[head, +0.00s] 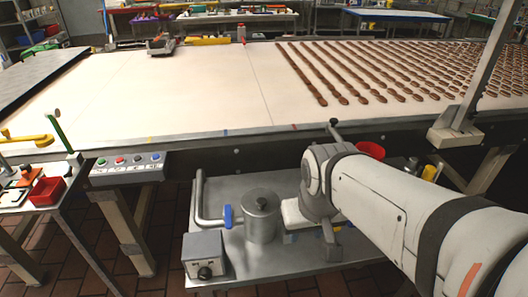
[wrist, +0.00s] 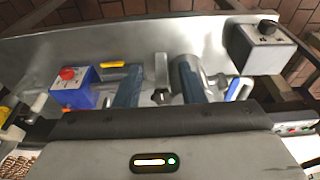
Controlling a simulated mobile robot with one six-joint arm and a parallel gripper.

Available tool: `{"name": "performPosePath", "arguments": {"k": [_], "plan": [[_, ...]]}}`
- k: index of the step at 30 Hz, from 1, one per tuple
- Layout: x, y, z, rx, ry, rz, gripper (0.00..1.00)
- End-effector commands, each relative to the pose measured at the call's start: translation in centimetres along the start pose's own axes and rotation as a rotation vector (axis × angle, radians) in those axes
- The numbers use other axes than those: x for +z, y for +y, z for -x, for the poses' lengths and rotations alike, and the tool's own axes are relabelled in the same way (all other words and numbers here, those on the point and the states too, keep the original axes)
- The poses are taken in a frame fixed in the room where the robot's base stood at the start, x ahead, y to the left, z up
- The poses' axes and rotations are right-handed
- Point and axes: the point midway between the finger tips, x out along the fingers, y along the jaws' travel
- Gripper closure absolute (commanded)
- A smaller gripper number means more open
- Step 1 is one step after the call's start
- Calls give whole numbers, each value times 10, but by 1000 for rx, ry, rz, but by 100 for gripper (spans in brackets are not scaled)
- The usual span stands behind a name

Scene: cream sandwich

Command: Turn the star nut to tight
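In the wrist view my gripper (wrist: 160,97) shows as two dark blue fingers set apart, with a gap between them. A small dark knob-like part (wrist: 160,96) on a grey metal stem shows in this gap; it may be the star nut, but I cannot tell for sure or see whether the fingers touch it. A metal canister (wrist: 188,75) is partly behind the right finger. The nut's tightness cannot be read.
A grey box with a black dial (head: 204,256) stands front left on the metal shelf (head: 290,262). A blue-handled valve (head: 228,216) is beside the canister. A blue box with a red button (wrist: 75,88) shows in the wrist view. The conveyor belt (head: 180,90) edge is behind.

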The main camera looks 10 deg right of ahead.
Motion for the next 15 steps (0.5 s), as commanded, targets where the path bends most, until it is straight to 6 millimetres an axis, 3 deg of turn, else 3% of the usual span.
{"name": "performPosePath", "arguments": {"k": [4,7,11,15], "plan": [[-4,0,1,0,-7,7,54],[-20,1,3,0,-31,33,46],[-56,2,4,-5,-87,101,36],[-96,1,-2,-16,-151,190,36]]}}
